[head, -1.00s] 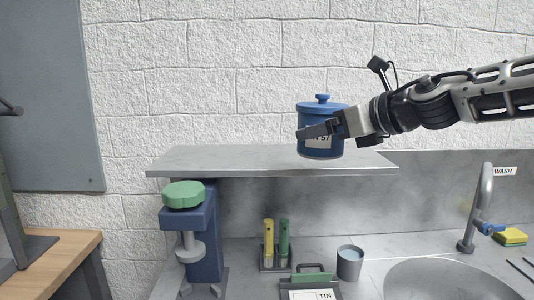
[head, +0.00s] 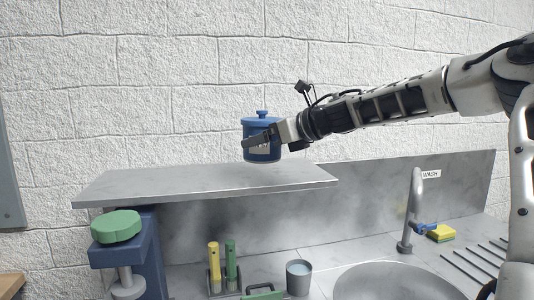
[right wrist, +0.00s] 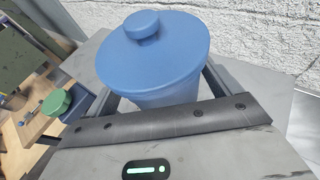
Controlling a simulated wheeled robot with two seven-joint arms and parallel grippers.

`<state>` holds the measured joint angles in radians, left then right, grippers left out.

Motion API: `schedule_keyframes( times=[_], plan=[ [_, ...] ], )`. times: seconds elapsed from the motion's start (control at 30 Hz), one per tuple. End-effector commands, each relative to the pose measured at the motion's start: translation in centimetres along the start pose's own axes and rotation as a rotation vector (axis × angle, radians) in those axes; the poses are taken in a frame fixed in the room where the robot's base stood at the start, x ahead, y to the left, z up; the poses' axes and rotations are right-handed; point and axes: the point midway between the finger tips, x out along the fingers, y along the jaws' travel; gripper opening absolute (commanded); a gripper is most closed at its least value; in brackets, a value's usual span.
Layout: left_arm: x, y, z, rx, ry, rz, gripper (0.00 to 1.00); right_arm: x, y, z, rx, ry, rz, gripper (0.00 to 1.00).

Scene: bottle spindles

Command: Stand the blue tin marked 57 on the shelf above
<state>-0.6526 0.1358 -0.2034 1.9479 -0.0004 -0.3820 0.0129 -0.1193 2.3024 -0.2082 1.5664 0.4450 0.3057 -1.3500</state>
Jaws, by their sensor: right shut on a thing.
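The blue tin (head: 262,126) has a domed lid with a knob and stands upright in the jaws of my right gripper (head: 258,142). A finger covers most of its label, so I cannot read the number now. In the right wrist view the tin (right wrist: 155,60) sits between the two fingers. My left gripper is not in view.
A green-topped blue machine (head: 116,226) stands at the shelf's left end. Below are yellow and green tubes (head: 221,262), a grey cup (head: 299,277), a sink (head: 400,285), a tap (head: 410,215) and a sponge (head: 440,233). The shelf top looks clear.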

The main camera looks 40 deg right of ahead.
Motion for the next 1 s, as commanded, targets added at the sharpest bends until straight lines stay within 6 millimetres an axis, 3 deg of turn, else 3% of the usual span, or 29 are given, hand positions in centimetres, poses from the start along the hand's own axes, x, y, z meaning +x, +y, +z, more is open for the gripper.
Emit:
schedule_keyframes(
  times=[0.17,0.43,0.83,0.87,0.9,1.0],
  plan=[
    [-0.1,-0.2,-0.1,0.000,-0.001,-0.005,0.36,0.8,-0.7,-0.6,0.000,-0.005,0.000,0.48],
    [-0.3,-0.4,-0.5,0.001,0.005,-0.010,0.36,2.1,-1.0,-3.5,0.002,-0.006,0.001,0.48],
    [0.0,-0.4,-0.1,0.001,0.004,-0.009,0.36,2.3,-1.0,-4.1,-0.002,-0.006,-0.001,0.48],
    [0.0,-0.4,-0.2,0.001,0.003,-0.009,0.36,2.3,-1.0,-4.2,-0.001,-0.003,0.000,0.95],
    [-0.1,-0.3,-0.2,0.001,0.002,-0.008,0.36,2.3,-1.0,-4.2,-0.001,-0.002,0.000,1.00],
    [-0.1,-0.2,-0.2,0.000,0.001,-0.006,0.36,2.3,-1.0,-4.2,-0.001,-0.002,0.000,1.00]
  ],
)
